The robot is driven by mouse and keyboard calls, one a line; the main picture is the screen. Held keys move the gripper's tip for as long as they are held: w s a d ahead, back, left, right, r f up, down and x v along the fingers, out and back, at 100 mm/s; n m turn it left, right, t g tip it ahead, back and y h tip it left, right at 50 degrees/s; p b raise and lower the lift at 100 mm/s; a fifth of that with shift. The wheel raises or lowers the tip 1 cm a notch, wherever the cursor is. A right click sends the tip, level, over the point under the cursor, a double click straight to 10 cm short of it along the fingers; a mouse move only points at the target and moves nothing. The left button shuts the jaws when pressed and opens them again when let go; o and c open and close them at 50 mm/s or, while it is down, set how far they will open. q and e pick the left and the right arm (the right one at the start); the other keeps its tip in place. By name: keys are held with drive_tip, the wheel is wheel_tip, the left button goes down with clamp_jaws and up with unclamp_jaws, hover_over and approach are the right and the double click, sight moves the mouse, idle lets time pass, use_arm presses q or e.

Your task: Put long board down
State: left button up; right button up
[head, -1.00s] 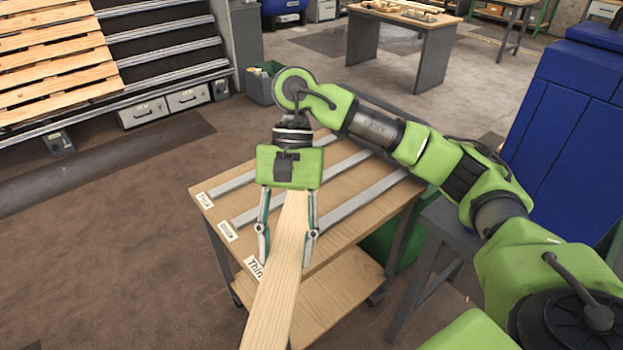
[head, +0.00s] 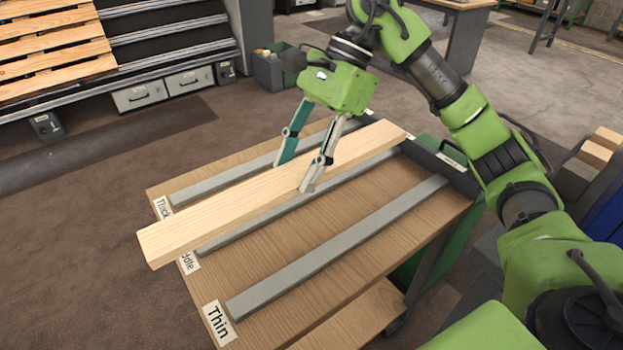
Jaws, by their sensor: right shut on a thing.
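The long board (head: 230,207) is a pale wooden plank lying diagonally across the cart top, between the far and middle grey strips in the picture. Its near left end juts past the cart's edge and partly covers the "Middle" label (head: 188,263). My right gripper (head: 295,177) is shut on the board past its middle, one finger on each long side. I cannot tell whether the board touches the cart or hovers just above it. The wooden cart top (head: 370,245) carries the "Thick" label (head: 162,208) and the "Thin" label (head: 219,322). My left gripper is out of view.
The grey strip by "Thin" (head: 335,250) has bare wood on both sides. A dark raised edge (head: 440,165) closes the cart's right end. A slatted wooden pallet (head: 50,45) is at the upper left. A dark bin (head: 275,68) stands on the floor behind the cart.

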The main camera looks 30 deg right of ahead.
drive_tip(key=w+d+f, duration=0.4)
drive_tip(key=f, duration=0.1)
drive_tip(key=w+d+f, duration=0.2)
drive_tip(key=w, duration=0.1)
drive_tip(key=shift+w+f+b, duration=0.1)
drive_tip(key=shift+f+b, duration=0.1)
drive_tip(key=shift+b, duration=0.2)
drive_tip(key=f, duration=0.3)
drive_tip(key=shift+w+d+f+b, duration=0.15)
drive_tip(key=shift+w+d+b, duration=0.05)
drive_tip(key=shift+w+b, duration=0.1)
drive_tip(key=shift+f, duration=0.35)
drive_tip(key=o, duration=1.3)
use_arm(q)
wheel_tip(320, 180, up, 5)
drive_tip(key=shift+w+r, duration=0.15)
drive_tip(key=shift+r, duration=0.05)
use_arm(e)
drive_tip(key=shift+o, duration=0.2)
drive_tip(key=shift+r, duration=0.15)
